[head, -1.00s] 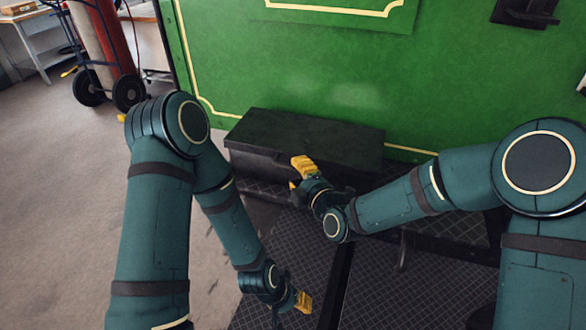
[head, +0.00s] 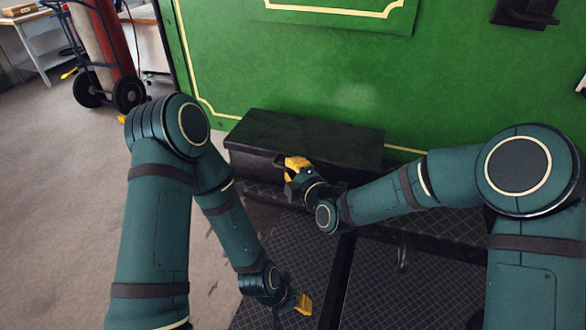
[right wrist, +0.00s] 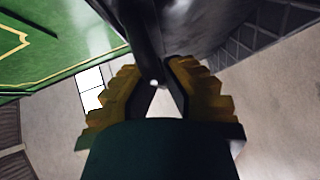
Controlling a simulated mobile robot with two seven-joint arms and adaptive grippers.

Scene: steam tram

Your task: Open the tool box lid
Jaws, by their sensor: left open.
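The tool box (head: 300,138) is a long black box standing on a ledge against the green panel, and its lid is down. My right gripper (head: 292,168) is at the box's front face, near the upper front edge. In the right wrist view its yellow fingers (right wrist: 158,84) stand close on either side of a thin dark part of the box, with a small bright gap below; I cannot tell whether they are clamped on it. My left gripper (head: 304,304) is open, low above the dark chequered floor, away from the box.
The green panel (head: 300,70) rises directly behind the box. A dark chequered floor (head: 400,290) lies below and right of it. A hand truck with a red cylinder (head: 110,50) stands at the back left. The grey floor at left is clear.

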